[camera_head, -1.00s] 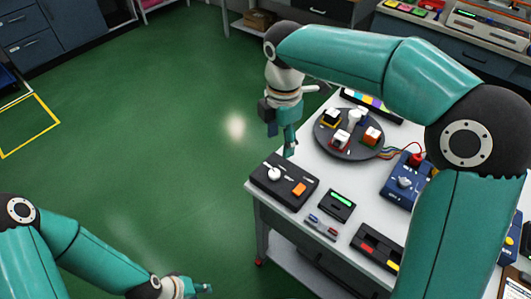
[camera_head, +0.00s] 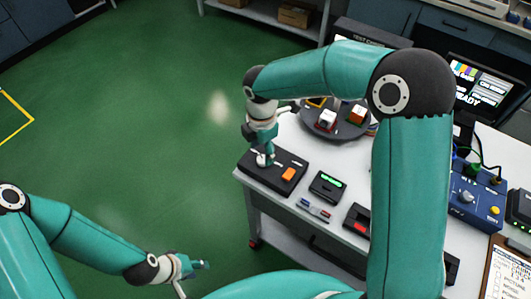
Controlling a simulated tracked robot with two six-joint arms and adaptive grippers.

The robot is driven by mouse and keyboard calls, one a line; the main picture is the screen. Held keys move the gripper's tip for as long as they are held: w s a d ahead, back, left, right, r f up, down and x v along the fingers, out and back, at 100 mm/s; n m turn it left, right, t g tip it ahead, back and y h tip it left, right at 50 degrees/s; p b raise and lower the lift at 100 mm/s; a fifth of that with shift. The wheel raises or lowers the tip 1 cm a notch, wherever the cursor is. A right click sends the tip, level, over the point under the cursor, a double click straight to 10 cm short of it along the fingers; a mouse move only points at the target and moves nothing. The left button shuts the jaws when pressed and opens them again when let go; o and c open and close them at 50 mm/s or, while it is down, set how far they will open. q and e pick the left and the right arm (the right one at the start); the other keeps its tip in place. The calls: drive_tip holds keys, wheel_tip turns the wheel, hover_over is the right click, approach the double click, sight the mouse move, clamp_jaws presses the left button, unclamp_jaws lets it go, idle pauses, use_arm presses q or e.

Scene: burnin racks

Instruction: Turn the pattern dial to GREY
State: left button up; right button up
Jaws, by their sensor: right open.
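A black box (camera_head: 286,180) with a white knob (camera_head: 262,160) and an orange button (camera_head: 288,174) sits at the table's front left corner. The knob's markings are too small to read. My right gripper (camera_head: 267,157) points down at this knob, its open fingers partly hiding it; I cannot tell whether they touch it. A blue box (camera_head: 482,206) with a pale knob (camera_head: 466,197) stands at the right; its labels are unreadable too. My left gripper (camera_head: 203,265) is empty, low over the floor, away from the table; its finger gap is unclear.
A round dark turntable (camera_head: 345,130) with small blocks stands behind the black box. A small green-lit display (camera_head: 328,185) and a grey-blue-red piece (camera_head: 313,209) lie to its right. A monitor (camera_head: 478,88) shows colour bars and "READY". A clipboard (camera_head: 505,270) lies at lower right.

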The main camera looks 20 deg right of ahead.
sight(263, 158)
drive_tip(key=shift+f, duration=1.65)
